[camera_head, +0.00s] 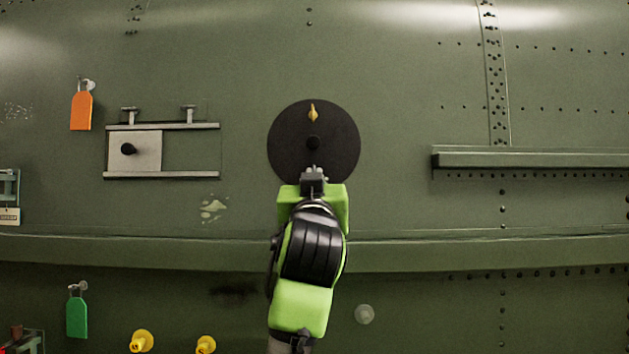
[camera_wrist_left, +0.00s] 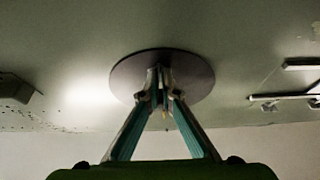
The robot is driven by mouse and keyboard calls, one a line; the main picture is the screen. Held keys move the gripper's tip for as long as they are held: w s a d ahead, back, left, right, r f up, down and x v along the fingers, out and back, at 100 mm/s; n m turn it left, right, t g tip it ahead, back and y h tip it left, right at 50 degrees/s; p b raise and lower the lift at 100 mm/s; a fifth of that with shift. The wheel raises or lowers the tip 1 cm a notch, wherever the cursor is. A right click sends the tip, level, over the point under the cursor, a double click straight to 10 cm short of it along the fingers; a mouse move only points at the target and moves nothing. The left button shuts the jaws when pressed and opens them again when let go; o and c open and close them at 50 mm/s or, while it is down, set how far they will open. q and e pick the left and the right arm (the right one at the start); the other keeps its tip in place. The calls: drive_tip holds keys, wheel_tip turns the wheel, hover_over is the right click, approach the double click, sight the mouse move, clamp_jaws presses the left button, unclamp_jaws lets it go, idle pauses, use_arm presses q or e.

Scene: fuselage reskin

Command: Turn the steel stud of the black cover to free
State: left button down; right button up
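The black cover (camera_head: 290,140) is a round disc on the green fuselage skin. It carries a brass-coloured stud (camera_head: 313,112) near its top and a black knob (camera_head: 313,143) at its middle. No steel stud shows clearly. My left gripper (camera_head: 313,174) is at the cover's lower part and hides the surface there. In the left wrist view the cover (camera_wrist_left: 195,75) lies behind the fingertips (camera_wrist_left: 160,74). The two fingers converge and their tips are close together at the cover. I cannot make out what is between them or whether they touch it. My right gripper is not in view.
Left of the cover is a grey plate (camera_head: 147,150) with a black knob between two rails. An orange tag (camera_head: 81,110) and a green tag (camera_head: 77,317) hang at the left. A ledge (camera_head: 530,159) sticks out at the right. The skin around the cover is free.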

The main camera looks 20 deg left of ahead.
use_arm(q)
drive_tip(key=shift+r, duration=0.15)
drive_tip(key=c, duration=2.3)
unclamp_jaws()
drive_tip(key=shift+a, duration=0.1)
drive_tip(key=shift+s, duration=0.1)
drive_tip(key=v, duration=1.2)
